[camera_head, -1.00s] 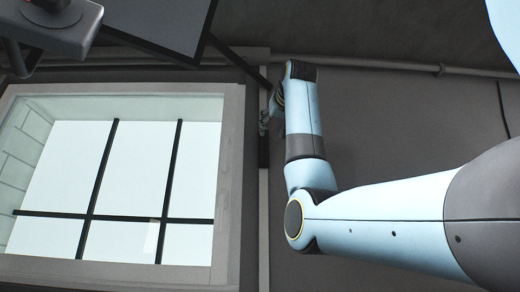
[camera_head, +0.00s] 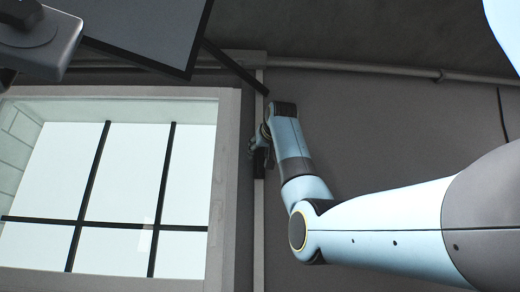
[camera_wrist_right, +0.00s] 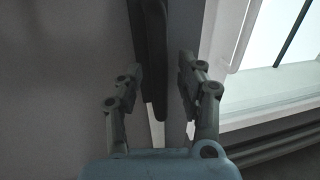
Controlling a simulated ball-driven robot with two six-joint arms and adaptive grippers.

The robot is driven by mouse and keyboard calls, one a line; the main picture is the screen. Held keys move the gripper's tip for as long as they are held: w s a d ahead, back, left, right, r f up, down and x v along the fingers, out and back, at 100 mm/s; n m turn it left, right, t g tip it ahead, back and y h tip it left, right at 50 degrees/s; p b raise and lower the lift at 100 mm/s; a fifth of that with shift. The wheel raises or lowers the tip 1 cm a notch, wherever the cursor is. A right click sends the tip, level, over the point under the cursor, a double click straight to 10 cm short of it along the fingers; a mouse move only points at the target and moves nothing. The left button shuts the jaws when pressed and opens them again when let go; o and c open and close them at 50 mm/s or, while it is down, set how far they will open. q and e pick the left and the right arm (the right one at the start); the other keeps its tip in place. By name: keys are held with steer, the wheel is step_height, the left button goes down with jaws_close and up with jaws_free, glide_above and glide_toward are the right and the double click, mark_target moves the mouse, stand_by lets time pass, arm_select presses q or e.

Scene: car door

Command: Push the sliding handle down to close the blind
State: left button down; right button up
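The dark sliding handle (camera_head: 259,168) sits on a pale vertical rail (camera_head: 259,225) just right of the window in the head view. My right gripper (camera_head: 257,141) is at the rail and hides part of the handle there. In the right wrist view, the dark handle (camera_wrist_right: 154,60) runs between the two fingers of my right gripper (camera_wrist_right: 160,76). The fingers are apart, one on each side of it, with a gap showing beside it. I cannot tell whether either finger touches it. The window (camera_head: 120,180) is bright, with no blind visible over it.
The window's pale frame (camera_head: 222,190) is close to the left of the rail. A dark-edged panel (camera_head: 150,30) and a slanted dark bar (camera_head: 235,66) hang above it. A pipe (camera_head: 380,70) runs along the wall top. The wall right of the rail is bare.

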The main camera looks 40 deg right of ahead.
jaws_close()
steer(key=shift+w+d+f, duration=0.1)
steer(key=shift+w, duration=0.1)
stand_by(0.4)
